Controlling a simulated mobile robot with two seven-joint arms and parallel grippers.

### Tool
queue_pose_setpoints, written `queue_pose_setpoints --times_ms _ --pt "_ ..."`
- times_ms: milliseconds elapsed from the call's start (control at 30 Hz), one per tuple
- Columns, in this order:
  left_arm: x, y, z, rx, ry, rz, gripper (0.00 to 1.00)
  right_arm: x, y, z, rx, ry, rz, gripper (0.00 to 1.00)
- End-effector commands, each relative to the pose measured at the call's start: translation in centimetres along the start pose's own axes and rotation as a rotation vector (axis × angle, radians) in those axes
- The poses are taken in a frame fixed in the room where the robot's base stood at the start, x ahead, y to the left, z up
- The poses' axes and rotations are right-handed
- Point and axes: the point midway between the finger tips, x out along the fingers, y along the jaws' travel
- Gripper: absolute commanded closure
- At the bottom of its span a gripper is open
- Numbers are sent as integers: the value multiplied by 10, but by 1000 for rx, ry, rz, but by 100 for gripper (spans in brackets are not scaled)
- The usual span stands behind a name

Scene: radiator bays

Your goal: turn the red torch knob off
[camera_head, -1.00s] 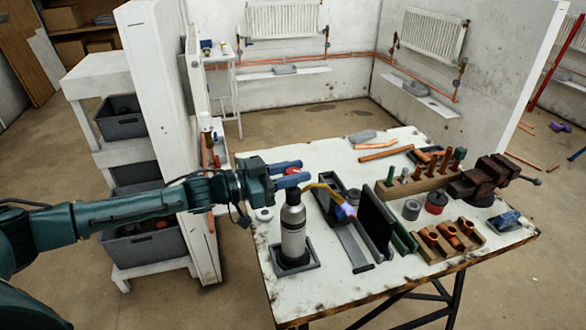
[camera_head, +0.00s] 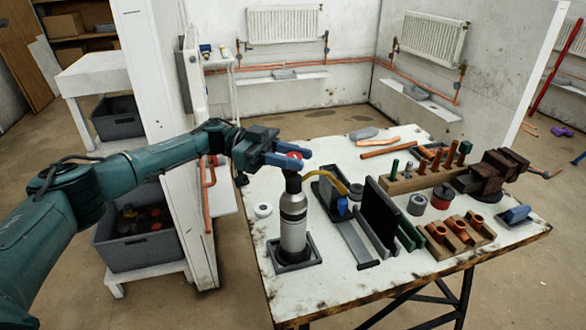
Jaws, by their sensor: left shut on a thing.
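The torch is a grey cylinder (camera_head: 293,222) standing upright in a square dark holder (camera_head: 297,262) on the worktable. Its brass-coloured tube (camera_head: 328,177) bends right, and no bright flame shows at its tip. The red knob (camera_head: 295,155) sits at the torch's top, partly hidden by my fingers. My left gripper (camera_head: 291,161) reaches in from the left, its blue fingers shut on the red knob. My right gripper is not in view.
Dark upright plates (camera_head: 378,215) stand right of the torch on the white worktable (camera_head: 410,272). Wooden racks of copper fittings (camera_head: 458,231) and a rusty vice (camera_head: 490,175) are farther right. A white partition (camera_head: 150,80) rises behind my arm.

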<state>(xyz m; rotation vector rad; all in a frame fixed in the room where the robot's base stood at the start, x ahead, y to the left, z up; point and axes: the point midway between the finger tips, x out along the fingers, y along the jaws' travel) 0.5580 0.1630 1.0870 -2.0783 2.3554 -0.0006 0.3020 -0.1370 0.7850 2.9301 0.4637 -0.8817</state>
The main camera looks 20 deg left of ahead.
Motion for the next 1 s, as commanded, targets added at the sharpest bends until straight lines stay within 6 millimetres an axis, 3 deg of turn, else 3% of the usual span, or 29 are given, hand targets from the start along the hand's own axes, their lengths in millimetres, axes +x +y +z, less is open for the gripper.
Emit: queue_pose_setpoints --times_ms 700,733,1000 --pt "1 0 2 -4 -3 75 94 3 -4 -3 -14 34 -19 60" --pt "1 0 2 -4 -3 75 69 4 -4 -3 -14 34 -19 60" --pt "1 0 1 -1 -1 74 51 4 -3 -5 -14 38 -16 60"
